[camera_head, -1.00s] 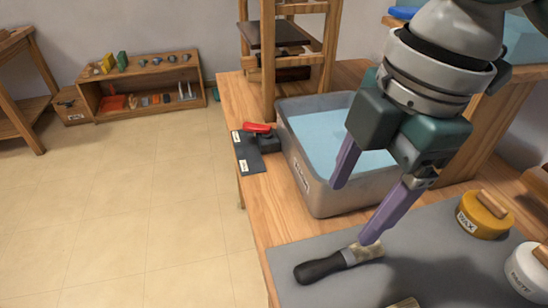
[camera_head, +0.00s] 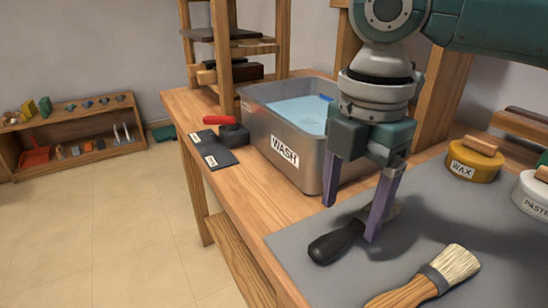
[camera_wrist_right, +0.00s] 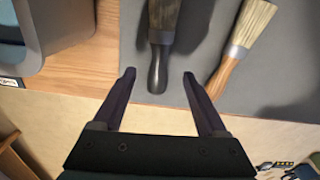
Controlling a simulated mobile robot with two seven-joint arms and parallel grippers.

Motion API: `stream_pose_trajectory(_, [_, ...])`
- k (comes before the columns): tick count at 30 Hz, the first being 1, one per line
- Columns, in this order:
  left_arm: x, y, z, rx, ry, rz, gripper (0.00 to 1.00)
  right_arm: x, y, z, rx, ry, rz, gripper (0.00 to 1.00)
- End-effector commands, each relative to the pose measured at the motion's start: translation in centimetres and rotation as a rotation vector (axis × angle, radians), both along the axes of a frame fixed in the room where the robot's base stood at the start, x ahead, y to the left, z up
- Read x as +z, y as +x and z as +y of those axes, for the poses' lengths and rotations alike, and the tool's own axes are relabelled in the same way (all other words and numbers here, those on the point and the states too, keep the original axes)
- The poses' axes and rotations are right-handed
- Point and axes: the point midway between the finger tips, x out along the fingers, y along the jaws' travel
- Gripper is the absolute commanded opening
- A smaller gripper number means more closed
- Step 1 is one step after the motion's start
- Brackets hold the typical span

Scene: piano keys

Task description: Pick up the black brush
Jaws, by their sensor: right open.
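The black brush lies flat on the grey mat, its dark handle (camera_head: 337,243) pointing left toward the mat's front edge in the head view. Its bristle end is mostly hidden behind my finger there. In the right wrist view the black brush (camera_wrist_right: 158,60) lies with its handle end toward me, between and just beyond the fingertips. My right gripper (camera_head: 351,221) is open and empty, pointing down close to the brush. It also shows in the right wrist view (camera_wrist_right: 159,76), with one finger on either side of the handle's line. My left gripper is not in view.
A wooden-handled brush (camera_head: 430,278) with pale bristles lies right of the black one. A grey tub labelled WASH (camera_head: 284,150) stands behind. A yellow WAX tin (camera_head: 474,160) and a white PASTE tin (camera_head: 532,196) stand at right. The grey mat (camera_head: 440,215) is clear between them.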

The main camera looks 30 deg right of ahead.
Motion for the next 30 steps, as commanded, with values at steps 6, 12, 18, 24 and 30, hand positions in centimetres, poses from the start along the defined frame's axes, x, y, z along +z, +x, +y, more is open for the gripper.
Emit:
stream_pose_trajectory(6, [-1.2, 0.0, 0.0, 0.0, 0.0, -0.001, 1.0, -3.5, 0.1, 0.0, 0.001, -0.001, 0.003, 0.75])
stream_pose_trajectory(12, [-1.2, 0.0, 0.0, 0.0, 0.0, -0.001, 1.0, -3.9, 0.2, 0.0, 0.001, -0.001, 0.0, 0.75])
stream_pose_trajectory(18, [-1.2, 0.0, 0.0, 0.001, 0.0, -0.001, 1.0, -3.8, 0.2, 0.0, 0.001, -0.001, 0.001, 0.64])
stream_pose_trajectory(24, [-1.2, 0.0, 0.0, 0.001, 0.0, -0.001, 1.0, -3.8, 0.2, 0.0, 0.001, -0.001, 0.0, 0.41])
stream_pose_trajectory(30, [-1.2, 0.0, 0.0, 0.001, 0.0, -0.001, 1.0, -3.8, 0.2, 0.0, 0.001, -0.001, 0.001, 0.19])
